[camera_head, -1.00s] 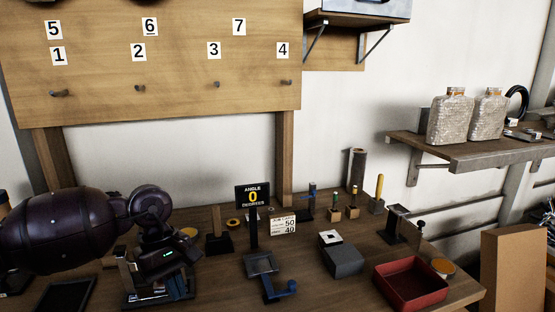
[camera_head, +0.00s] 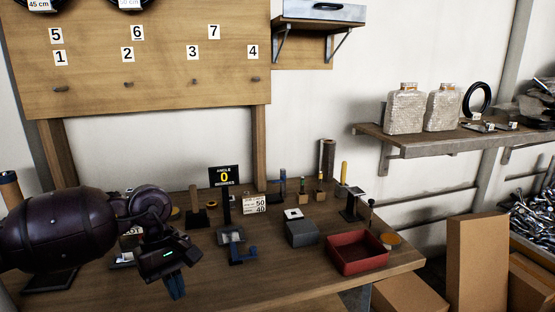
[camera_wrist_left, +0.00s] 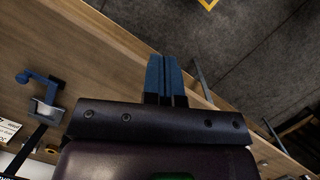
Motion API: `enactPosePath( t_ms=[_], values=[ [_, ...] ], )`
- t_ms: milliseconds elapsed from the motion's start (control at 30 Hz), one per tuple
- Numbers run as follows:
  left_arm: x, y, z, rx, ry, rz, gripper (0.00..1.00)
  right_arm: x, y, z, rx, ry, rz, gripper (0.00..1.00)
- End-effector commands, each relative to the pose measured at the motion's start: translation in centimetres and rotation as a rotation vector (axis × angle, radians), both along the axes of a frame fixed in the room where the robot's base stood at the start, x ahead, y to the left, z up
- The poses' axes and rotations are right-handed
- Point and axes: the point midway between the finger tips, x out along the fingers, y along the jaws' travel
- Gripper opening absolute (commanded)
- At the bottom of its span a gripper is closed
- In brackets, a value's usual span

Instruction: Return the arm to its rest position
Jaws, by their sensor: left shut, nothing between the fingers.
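My left gripper (camera_head: 175,287) hangs at the lower left of the head view, over the front part of the wooden workbench (camera_head: 290,262). Its blue fingers point down. In the left wrist view the fingers (camera_wrist_left: 165,75) are pressed together with nothing between them, near the bench's front edge with the dark floor beyond. My dark left arm comes in from the left in the head view. My right gripper is in neither view.
An angle display stand (camera_head: 224,176) with a blue-handled fixture (camera_head: 242,255) stands to the gripper's right. Further right are a grey block (camera_head: 302,233) and a red tray (camera_head: 357,254). Cardboard boxes (camera_head: 477,262) stand beyond the bench's right end. The bench front between gripper and tray is clear.

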Motion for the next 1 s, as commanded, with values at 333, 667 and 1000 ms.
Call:
enactPosePath(
  t_ms=[333, 667, 1000],
  values=[
    [1.1, -4.9, 1.8, -0.241, 0.066, 0.397, 0.0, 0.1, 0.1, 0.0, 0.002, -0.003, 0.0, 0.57],
    [1.7, -14.3, 11.1, -0.793, 0.514, 0.887, 0.0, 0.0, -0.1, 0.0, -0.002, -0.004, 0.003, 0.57],
    [3.5, -14.9, 14.0, -1.181, 1.509, 1.436, 0.0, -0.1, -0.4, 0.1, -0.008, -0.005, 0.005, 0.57]
  ],
)
